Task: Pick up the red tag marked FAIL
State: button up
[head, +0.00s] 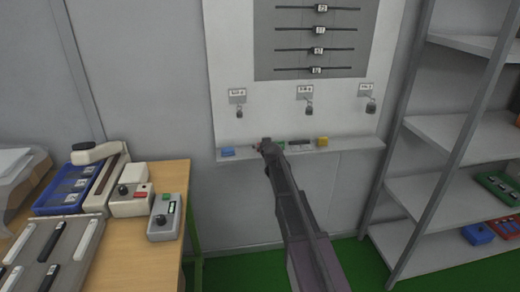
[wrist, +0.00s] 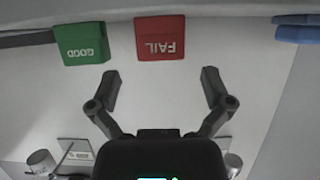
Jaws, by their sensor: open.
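The red tag marked FAIL (wrist: 160,38) shows upside down in the wrist view, at the top centre. My gripper (wrist: 160,76) is open and empty, with its fingertips spread to either side of the tag's line. The tag lies just beyond the fingertips, and no contact is seen. In the head view my gripper (head: 265,147) is at the narrow ledge under the white board, and only a small bit of red (head: 256,147) shows beside it. The rest of the tag is hidden there by my gripper.
A green tag marked GOOD (wrist: 82,43) sits close beside the red one. A blue item (head: 227,152) and a yellow item (head: 323,141) are on the ledge (head: 350,147). Hooks with small hanging items are above. A workbench (head: 120,245) stands left, metal shelves (head: 455,135) right.

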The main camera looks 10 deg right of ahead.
jog(key=shift+b+x, duration=0.6)
jog(key=shift+x, duration=1.35)
jog(key=shift+s, duration=0.1)
jog(key=c, duration=1)
